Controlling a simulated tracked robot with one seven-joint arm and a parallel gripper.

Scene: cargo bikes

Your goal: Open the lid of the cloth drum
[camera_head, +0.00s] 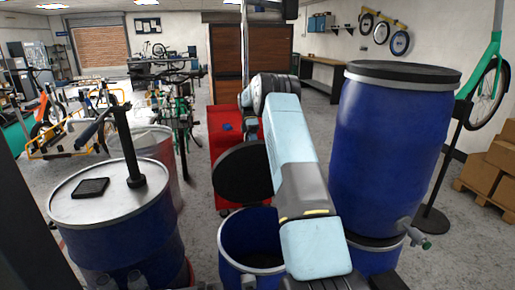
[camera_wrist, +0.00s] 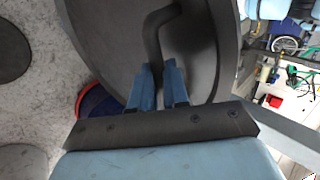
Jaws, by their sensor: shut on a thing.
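The cloth drum (camera_head: 233,236) is a blue drum low in the middle of the head view, with its mouth uncovered. Its lid (camera_head: 240,180) is a dark round disc, tipped steeply up above the drum's far side. In the wrist view the lid (camera_wrist: 100,25) fills the upper middle, and a bent dark handle (camera_wrist: 155,35) stands on it. My gripper (camera_wrist: 162,72) is shut on this handle. The gripper is hidden in the head view, where my arm covers part of the drum and lid. I cannot see whether cloths lie inside.
A blue drum with a pale top (camera_head: 130,190), a black box and a pump stands at left. A taller blue drum (camera_head: 385,150) with a black lid stands close on the right. A red cabinet (camera_head: 223,135) is behind the lid. Bikes stand at the far left.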

